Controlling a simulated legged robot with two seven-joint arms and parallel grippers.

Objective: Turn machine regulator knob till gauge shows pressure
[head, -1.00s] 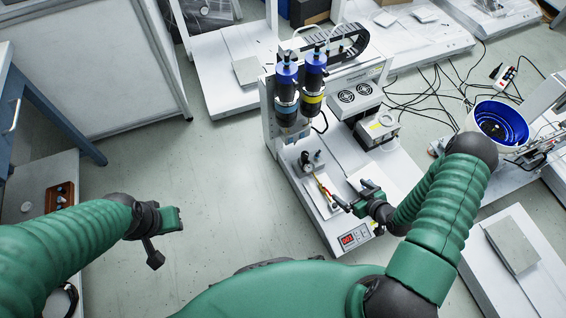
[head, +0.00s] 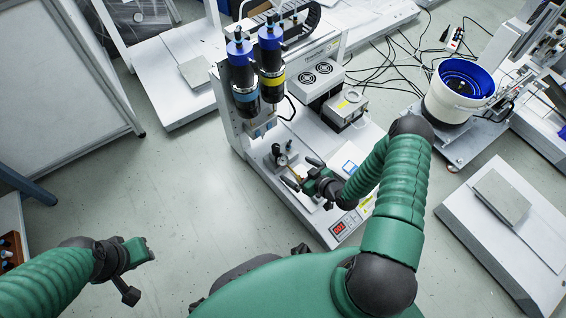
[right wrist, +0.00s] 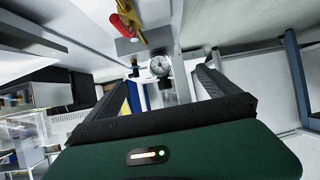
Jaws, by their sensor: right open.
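The machine (head: 233,120) stands on a white base with two blue-topped screwdrivers. Its small round pressure gauge (head: 282,160) is at the front of the base. My right gripper (head: 301,173) is open and empty, just to the right of the gauge. In the right wrist view the white-faced gauge (right wrist: 160,66) appears between the spread fingers, farther off; its needle is too small to read. A dark regulator part (right wrist: 165,83) shows directly by the gauge; the knob is not clearly distinguishable. My left gripper (head: 135,270) is over open floor at lower left, away from the machine.
A brass fitting with a red handle (right wrist: 127,14) is close to the gauge. A red-digit display (head: 340,228) is on the base's front edge. A blue-lined bowl feeder (head: 462,90) is at right.

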